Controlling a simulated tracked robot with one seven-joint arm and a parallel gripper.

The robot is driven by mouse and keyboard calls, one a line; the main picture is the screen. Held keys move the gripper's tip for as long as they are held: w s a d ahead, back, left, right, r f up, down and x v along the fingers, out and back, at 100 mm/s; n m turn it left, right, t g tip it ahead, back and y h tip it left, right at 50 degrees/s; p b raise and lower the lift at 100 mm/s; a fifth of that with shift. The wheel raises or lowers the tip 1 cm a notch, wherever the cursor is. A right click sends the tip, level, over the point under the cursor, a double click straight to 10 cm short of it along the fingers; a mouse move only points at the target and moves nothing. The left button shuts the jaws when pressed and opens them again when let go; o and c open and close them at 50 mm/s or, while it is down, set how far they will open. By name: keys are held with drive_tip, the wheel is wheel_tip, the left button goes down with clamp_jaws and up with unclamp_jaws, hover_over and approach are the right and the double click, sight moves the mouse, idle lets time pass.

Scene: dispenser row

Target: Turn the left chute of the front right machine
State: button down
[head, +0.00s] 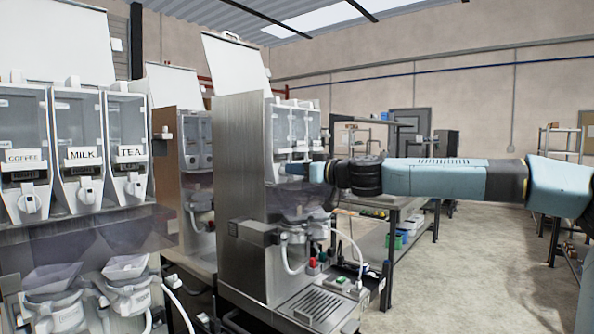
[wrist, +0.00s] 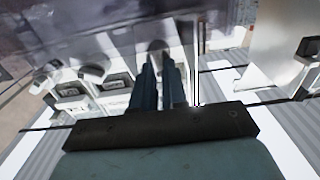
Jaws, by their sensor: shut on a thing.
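The front right machine (head: 243,190) is a tall steel cabinet with clear canisters (head: 298,125) high on its front and its lid raised. My gripper (head: 292,170) reaches in from the right, level with the bottom of the canisters. In the wrist view my two dark blue fingers (wrist: 158,68) are close together on the left chute (wrist: 158,45), which looks grey and is mostly hidden by the fingertips. That view looks upside down, so the left chute shows on the right. Two other pale chutes (wrist: 95,71) (wrist: 44,86) show beside it, apart from the fingers.
Another machine with coffee, milk and tea canisters (head: 83,150) stands at the left, and a brown-sided one (head: 175,90) behind. Below my gripper are clear mixing bowls (head: 305,210), hoses and a drip tray (head: 318,305). Workbenches (head: 408,225) stand behind. Floor at the right is open.

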drive_tip(key=shift+m, duration=0.3)
drive_tip(key=m, duration=0.7)
drive_tip(key=f+m, duration=0.1)
drive_tip(key=m, duration=0.7)
drive_tip(key=f+m, duration=0.1)
drive_tip(key=m, duration=0.7)
drive_tip(key=shift+w+d, duration=0.35)
drive_tip(key=shift+d, duration=0.05)
idle(0.5)
drive_tip(key=c, duration=1.4)
unclamp_jaws()
drive_tip(key=shift+o, duration=1.2)
